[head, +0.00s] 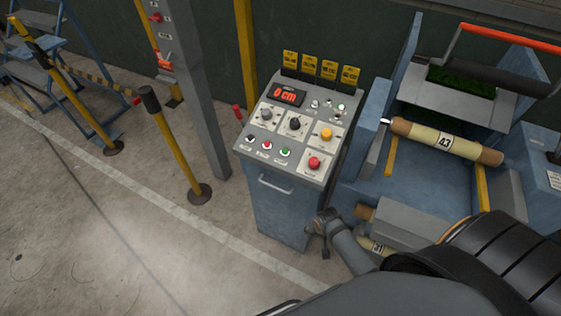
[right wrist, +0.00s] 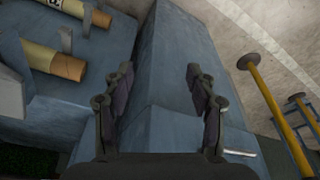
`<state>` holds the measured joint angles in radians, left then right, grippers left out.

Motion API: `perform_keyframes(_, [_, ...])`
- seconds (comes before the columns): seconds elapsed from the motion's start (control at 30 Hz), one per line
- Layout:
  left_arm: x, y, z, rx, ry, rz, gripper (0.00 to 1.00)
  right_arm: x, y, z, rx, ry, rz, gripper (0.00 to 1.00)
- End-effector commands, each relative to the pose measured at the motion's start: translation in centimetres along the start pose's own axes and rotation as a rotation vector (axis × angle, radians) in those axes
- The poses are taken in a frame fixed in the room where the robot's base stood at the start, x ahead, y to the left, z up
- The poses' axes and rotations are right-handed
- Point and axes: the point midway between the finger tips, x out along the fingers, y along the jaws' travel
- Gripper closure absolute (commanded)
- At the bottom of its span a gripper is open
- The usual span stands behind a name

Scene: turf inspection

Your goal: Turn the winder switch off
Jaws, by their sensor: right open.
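The control console (head: 270,205) stands in the middle of the head view, with a sloped grey panel. The panel carries a dark rotary knob (head: 294,124), a grey knob (head: 266,114), a yellow-orange knob (head: 327,134), a red button (head: 314,162) and several small buttons. The labels are too small to read, so I cannot tell which is the winder switch. My right gripper (head: 323,219) is beside the console's lower right side, below the panel. In the right wrist view its fingers (right wrist: 161,75) are apart and empty, over blue metal surfaces. My left gripper is out of view.
A red display (head: 288,96) reads 0 cm, below several yellow signs (head: 320,68). A handle (head: 276,185) sits on the console front. The blue machine with roll 43 (head: 446,142) stands on the right. Yellow posts (head: 175,150) stand left. The floor in front is clear.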

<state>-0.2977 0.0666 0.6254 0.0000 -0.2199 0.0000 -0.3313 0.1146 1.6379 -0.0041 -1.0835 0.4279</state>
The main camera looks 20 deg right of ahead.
Motion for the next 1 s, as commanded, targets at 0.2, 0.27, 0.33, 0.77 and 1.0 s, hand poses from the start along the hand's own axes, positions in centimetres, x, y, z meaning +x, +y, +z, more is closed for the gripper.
perform_keyframes(0.2, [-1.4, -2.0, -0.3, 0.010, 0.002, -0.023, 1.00, -6.1, -1.2, -6.1, 0.335, 0.032, 0.005, 0.42])
perform_keyframes(0.27, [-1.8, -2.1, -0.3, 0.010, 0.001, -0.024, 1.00, -7.9, -1.5, -7.6, 0.439, 0.039, 0.006, 0.42])
perform_keyframes(0.33, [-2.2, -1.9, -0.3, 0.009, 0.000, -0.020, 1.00, -10.3, -1.9, -9.5, 0.572, 0.050, 0.005, 0.42])
perform_keyframes(0.77, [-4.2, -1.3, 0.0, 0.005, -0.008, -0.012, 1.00, -24.4, -2.8, -19.7, 1.684, 0.119, -0.022, 0.42])
perform_keyframes(1.0, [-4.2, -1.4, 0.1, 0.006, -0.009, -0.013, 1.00, -25.1, -2.7, -20.4, 1.814, 0.124, -0.024, 0.42])
